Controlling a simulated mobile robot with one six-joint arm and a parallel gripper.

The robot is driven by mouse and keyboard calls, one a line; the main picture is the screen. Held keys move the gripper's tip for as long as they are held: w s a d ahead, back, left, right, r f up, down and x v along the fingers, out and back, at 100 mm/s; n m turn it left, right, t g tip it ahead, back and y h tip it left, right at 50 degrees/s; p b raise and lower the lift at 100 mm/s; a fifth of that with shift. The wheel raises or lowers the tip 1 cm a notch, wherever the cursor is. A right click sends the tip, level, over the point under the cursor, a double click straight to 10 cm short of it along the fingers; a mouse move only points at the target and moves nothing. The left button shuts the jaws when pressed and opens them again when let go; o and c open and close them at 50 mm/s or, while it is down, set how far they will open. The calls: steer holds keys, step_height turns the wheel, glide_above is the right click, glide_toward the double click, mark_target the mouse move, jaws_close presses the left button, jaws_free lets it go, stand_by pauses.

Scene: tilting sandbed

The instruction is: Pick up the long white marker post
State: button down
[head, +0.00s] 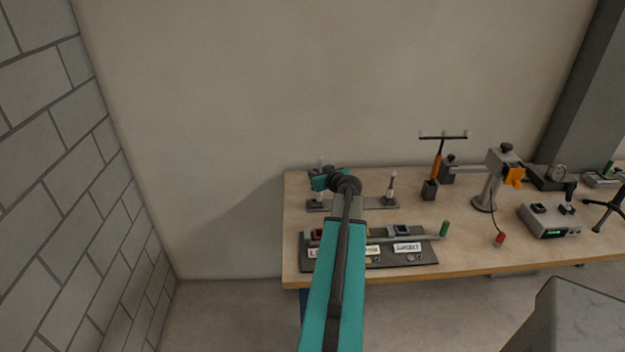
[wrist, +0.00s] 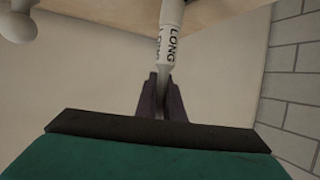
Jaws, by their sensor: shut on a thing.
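The long white marker post (wrist: 168,42) shows in the wrist view, with "LONG" in dark letters on its side. My gripper (wrist: 160,95) has its dark fingers closed on the narrow end of this post. The post runs away from the fingers toward the wooden bench at the top of the picture. In the head view my gripper is at the back left of the bench, over the left end of a low dark rack (head: 376,206). My arm hides much of it there. I cannot tell whether the post still touches the rack.
Another pale-topped post (head: 391,187) stands upright at the rack's right end. A T-shaped tool (head: 437,168), a grey stand (head: 490,185) and a meter box (head: 549,222) stand to the right.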

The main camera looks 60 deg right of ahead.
steer(key=s+a+r+b, duration=0.1)
steer(key=s+a+b, duration=0.3)
steer(key=s, duration=1)
steer(key=shift+a+r+b, duration=0.2)
steer(key=shift+b, duration=0.3)
steer(key=shift+w, duration=0.15)
